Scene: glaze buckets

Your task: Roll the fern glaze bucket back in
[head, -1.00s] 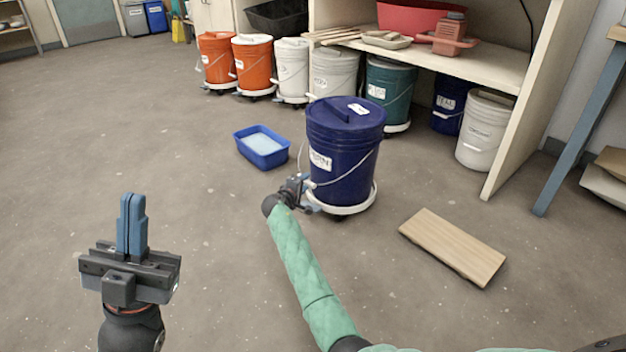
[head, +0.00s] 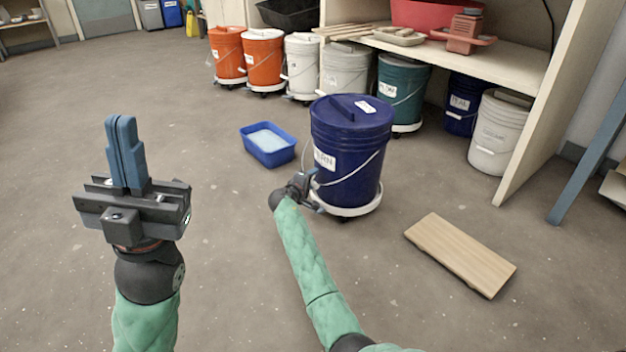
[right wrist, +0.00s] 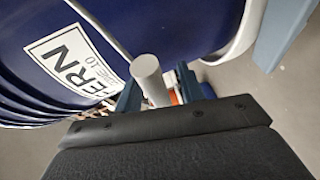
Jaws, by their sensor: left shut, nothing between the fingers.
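The fern glaze bucket (head: 347,145) is dark blue with a lid and a white FERN label. It stands upright on a white wheeled dolly (head: 372,205) on open floor in front of the shelf. My right gripper (head: 307,186) is low at the bucket's left side. In the right wrist view, a pale round post (right wrist: 150,80) stands between its two blue fingers (right wrist: 157,92). I cannot tell whether both fingers press on it. The label (right wrist: 75,62) is close beside. My left gripper (head: 125,150) is shut and empty, raised at the left, far from the bucket.
Left floor is clear.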

